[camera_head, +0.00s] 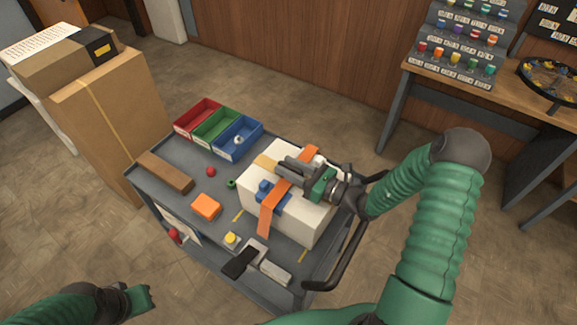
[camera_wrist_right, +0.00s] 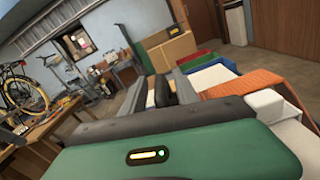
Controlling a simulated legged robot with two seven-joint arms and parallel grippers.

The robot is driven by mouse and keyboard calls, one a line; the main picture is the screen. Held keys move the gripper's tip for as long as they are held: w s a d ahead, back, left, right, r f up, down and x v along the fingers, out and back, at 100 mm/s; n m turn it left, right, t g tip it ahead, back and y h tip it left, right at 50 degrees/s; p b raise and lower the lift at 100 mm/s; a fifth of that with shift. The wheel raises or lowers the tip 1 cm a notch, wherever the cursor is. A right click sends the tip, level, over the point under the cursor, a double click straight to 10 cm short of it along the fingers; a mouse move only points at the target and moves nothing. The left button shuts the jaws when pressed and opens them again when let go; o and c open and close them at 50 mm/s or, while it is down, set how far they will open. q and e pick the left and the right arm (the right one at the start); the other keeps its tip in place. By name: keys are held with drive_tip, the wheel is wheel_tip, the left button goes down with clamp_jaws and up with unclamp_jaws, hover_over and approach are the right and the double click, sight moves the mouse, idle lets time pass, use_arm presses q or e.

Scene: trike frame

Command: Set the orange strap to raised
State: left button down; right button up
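The orange strap (camera_head: 275,197) runs across the top of a white box (camera_head: 308,217) on the cart, with its near end hanging over the box's front side. A blue buckle (camera_head: 266,192) sits at the strap. My right gripper (camera_head: 283,172) is over the box top, right beside the strap's far part. In the right wrist view its fingers (camera_wrist_right: 162,90) stand apart with a dark piece between them, and the strap (camera_wrist_right: 252,82) lies to their right, outside them. My left gripper (camera_head: 145,298) is at the lower left, away from the cart, its fingertips unclear.
The grey cart (camera_head: 180,210) also holds red (camera_head: 197,117), green (camera_head: 215,125) and blue (camera_head: 238,138) bins, a brown block (camera_head: 165,171), an orange block (camera_head: 206,206) and a yellow button (camera_head: 231,238). Cardboard boxes (camera_head: 115,105) stand left; a wooden workbench (camera_head: 500,92) stands right.

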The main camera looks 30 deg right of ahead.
drive_tip(key=shift+s+d, duration=0.1)
drive_tip(key=shift+d, duration=0.35)
drive_tip(key=c, duration=0.4)
drive_tip(key=shift+c, duration=1)
drive_tip(key=shift+a, duration=0.3)
clamp_jaws()
drive_tip(key=shift+r, duration=0.1)
